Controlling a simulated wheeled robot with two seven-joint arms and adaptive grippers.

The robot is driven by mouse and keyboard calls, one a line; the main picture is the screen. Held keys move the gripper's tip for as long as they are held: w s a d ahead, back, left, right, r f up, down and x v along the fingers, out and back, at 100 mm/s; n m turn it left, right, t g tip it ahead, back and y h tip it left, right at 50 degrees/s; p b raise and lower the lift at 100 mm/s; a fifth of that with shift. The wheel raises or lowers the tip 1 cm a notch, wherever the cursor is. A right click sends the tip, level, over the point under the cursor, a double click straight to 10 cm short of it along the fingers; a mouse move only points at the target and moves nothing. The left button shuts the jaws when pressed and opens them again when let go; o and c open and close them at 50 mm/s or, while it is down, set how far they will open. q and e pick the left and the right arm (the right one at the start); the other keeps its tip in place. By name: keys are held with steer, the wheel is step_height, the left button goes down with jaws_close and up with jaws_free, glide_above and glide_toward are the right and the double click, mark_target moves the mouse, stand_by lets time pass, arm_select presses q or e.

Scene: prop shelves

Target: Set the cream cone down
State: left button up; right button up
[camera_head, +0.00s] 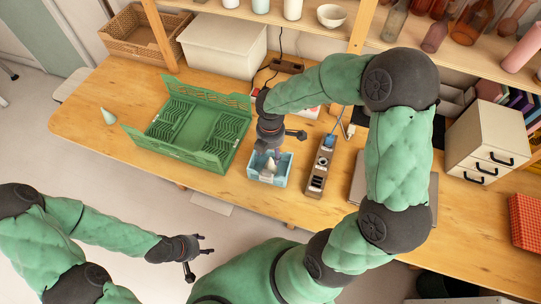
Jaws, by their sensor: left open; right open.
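A pale pointed object (271,168), which looks like the cream cone, stands inside a small light-blue bin (285,175) near the front edge of the table. My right gripper (276,148) is open and points down just above it; the gripper partly hides the bin's back. I cannot tell whether the fingers touch the object. Another small cone (109,117), pale greenish, stands upright at the table's left end. My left gripper (203,257) is open and empty, out in front of the table, away from both.
A green folding crate (213,165) lies left of the blue bin. A power strip (317,180) and a laptop (408,185) are to the right. A white box (222,45) and small drawers (487,140) stand further off. The table's left end is mostly clear.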

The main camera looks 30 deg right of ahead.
steer(key=shift+r+p, duration=0.4)
steer(key=shift+r, duration=1.65)
